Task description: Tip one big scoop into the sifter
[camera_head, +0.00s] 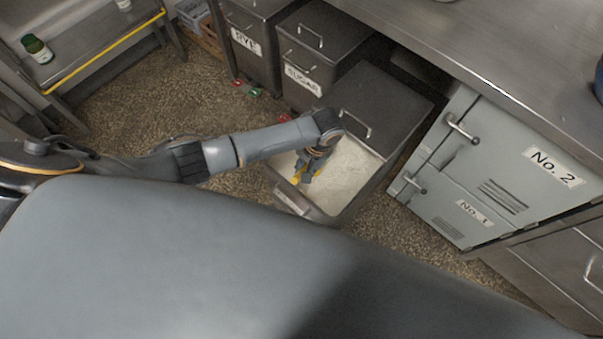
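My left arm reaches in from the left, and its gripper (300,179) points down into an open metal bin (357,205) of white flour-like powder (342,173). Something yellow shows at the fingertips, low in the bin near its left side. It is too small to tell whether this is a scoop handle or part of the gripper, or whether the fingers are open or shut. No scoop can be made out clearly. No sifter is in view. My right gripper is not in view.
Lidded bins labelled RYE (262,22) and SUGAR (322,53) stand beyond the open bin. A metal counter (500,60) runs above, with grey doors No. 2 (520,150) and No. 1 (465,205) at right. A green bottle (37,48) stands on a shelf at upper left.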

